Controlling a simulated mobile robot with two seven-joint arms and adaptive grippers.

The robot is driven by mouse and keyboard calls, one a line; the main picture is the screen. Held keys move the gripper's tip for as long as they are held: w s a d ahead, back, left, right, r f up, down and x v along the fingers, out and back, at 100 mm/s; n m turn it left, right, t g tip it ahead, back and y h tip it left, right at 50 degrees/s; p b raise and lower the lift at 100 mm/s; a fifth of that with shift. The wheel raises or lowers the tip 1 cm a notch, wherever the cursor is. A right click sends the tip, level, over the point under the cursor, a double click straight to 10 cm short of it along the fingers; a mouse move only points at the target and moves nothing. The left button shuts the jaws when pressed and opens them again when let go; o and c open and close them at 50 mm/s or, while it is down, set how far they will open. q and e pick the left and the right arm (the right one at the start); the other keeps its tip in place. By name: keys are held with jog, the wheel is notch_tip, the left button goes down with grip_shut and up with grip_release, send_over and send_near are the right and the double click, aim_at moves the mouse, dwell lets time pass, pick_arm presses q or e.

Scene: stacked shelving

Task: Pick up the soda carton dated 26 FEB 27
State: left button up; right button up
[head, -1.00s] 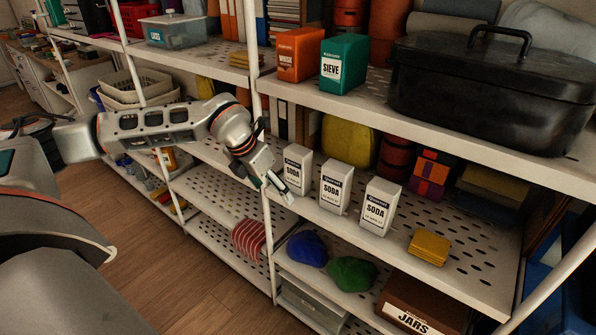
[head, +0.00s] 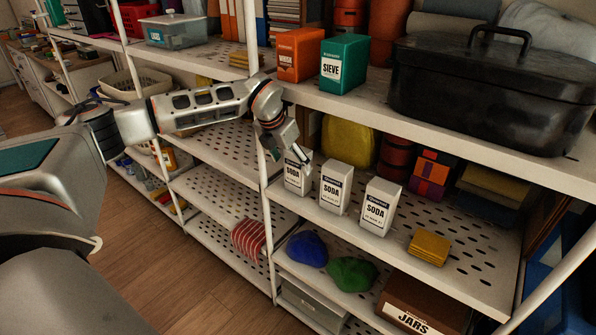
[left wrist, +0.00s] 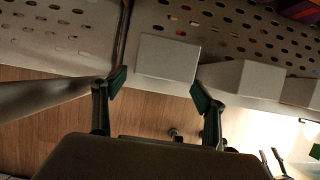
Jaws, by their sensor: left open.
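Three white soda cartons stand upright in a row on the middle shelf: the left carton (head: 296,180), the middle carton (head: 335,190) and the right carton (head: 378,208). Their small date lines are too small to read. My left gripper (head: 301,154) is open at the top of the left carton and hides part of its upper edge. In the left wrist view the open fingers (left wrist: 160,90) point toward the left carton's top (left wrist: 168,60). The middle carton (left wrist: 238,80) is just beyond the right finger. My right gripper is not seen.
A shelf upright (head: 264,180) stands close to the left of the left carton. The upper shelf (head: 340,104) carries an orange box, a green sieve box (head: 343,62) and a black roaster (head: 490,90). Yellow packets (head: 429,247) lie right of the cartons.

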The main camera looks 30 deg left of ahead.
aim_at(296, 170)
pick_arm(q)
jog(key=x, duration=0.5)
jog(key=shift+w+b, duration=0.2)
jog(key=shift+b, duration=0.15)
jog(key=c, duration=1.5)
